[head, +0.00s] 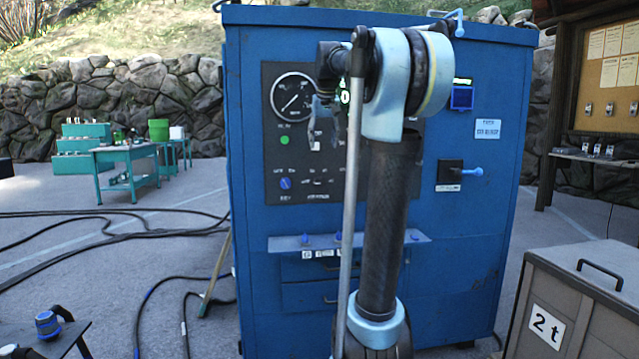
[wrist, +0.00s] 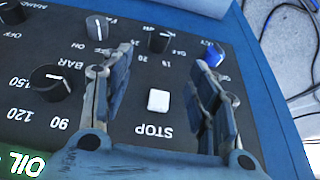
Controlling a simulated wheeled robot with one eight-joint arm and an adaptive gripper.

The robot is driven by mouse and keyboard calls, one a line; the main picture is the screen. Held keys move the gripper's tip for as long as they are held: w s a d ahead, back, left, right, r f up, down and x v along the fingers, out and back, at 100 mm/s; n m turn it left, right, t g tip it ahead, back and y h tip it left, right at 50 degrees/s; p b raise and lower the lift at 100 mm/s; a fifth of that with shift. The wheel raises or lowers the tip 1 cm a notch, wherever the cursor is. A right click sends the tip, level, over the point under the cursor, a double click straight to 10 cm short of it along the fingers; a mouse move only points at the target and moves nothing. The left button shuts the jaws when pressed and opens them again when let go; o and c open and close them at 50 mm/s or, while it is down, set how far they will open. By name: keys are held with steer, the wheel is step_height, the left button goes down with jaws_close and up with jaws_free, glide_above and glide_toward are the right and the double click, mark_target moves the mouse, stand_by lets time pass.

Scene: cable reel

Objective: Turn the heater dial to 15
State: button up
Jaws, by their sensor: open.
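The heater dial is probably the small black knob (wrist: 158,40) at the top middle of the wrist view. Small numbers, seen upside down, lie around it; its exact setting is too small to read. In the head view the dials sit on the black control panel (head: 297,180) of the blue cabinet, partly behind my arm. My gripper (wrist: 157,72) is open and empty, with its fingers spread either side of the white STOP button. The knob lies beyond the fingertips, between their lines, and does not appear gripped. The gripper (head: 318,132) also shows in front of the panel in the head view.
Nearby are the white STOP button (wrist: 158,101), a BAR dial (wrist: 48,83), an ON/OFF knob (wrist: 97,28) and a blue switch (wrist: 212,54). A small shelf (head: 285,243) juts below the panel. A grey box (head: 585,300) stands at right. Cables (head: 150,228) lie on the ground.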

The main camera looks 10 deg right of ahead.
mark_target(320, 179)
steer(key=x, duration=1.7)
steer(key=shift+w, duration=0.1)
steer(key=c, duration=1.1)
